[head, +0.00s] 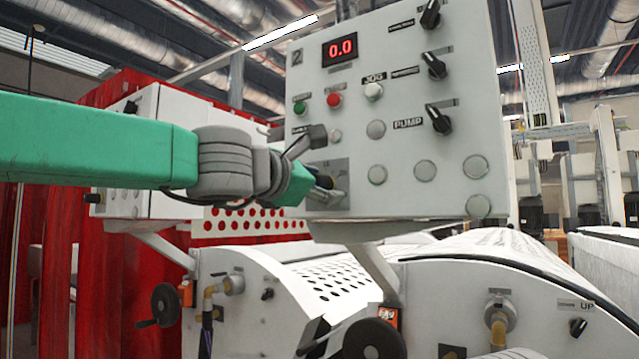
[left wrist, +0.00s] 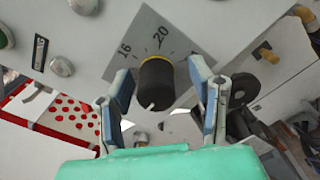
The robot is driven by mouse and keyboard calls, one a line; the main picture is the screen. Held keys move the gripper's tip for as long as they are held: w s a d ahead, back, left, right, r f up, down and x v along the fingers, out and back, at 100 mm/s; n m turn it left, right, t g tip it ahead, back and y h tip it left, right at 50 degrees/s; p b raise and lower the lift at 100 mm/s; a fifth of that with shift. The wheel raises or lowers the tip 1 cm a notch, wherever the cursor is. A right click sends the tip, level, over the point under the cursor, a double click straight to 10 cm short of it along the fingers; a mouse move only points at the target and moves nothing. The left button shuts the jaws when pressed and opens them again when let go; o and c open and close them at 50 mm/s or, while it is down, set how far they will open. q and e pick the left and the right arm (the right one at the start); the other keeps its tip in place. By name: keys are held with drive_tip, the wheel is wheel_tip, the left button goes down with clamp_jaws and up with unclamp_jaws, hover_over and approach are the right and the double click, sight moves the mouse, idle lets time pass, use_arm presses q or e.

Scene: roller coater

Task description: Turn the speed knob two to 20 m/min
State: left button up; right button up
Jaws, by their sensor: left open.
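The speed knob (left wrist: 157,84) is black with a yellowish ring at its base. It sits on a grey dial plate (left wrist: 150,30) marked 16 and 20. Its white line points toward the bottom of the left wrist view, away from the 20. My left gripper (left wrist: 160,74) is open, one finger on each side of the knob, with gaps visible. In the head view my left gripper (head: 328,166) is at the lower left of panel two (head: 300,85), over the dial plate (head: 340,166), largely hiding the knob. The display (head: 340,50) reads 0.0. My right gripper is not in view.
The panel carries a green button (head: 299,108), a red button (head: 334,100), a white JOG button (head: 373,92) and several black switches, including the PUMP switch (head: 438,119). Below are the machine's white covers (head: 460,270) and a black handwheel (head: 374,340).

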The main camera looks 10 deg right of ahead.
use_arm(q)
drive_tip(key=shift+w+a, duration=0.1)
drive_tip(key=shift+a, duration=0.1)
clamp_jaws()
